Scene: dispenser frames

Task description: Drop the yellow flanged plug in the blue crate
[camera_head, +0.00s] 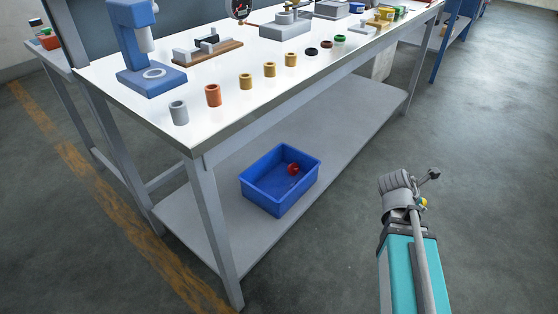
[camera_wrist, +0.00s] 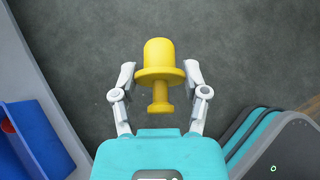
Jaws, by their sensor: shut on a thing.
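In the wrist view, the yellow flanged plug (camera_wrist: 160,58) sits between the fingers of my gripper (camera_wrist: 160,82). The fingers are shut on it at the flange, with the domed top pointing away and the thin stem toward the palm. The plug is over bare floor. In the head view, my gripper (camera_head: 432,190) is to the right of the table, and only a small bit of yellow shows by it. The blue crate (camera_head: 262,196) stands on the lower shelf with a red thing inside. Part of the crate also shows at the left of the wrist view (camera_wrist: 52,140).
The grey lower shelf (camera_head: 330,148) bears the crate under the white tabletop (camera_head: 200,125). Several cylinders, a blue press (camera_head: 150,78) and other fixtures stand on the top. A table leg (camera_head: 215,235) is left of the crate. The floor around my gripper is clear.

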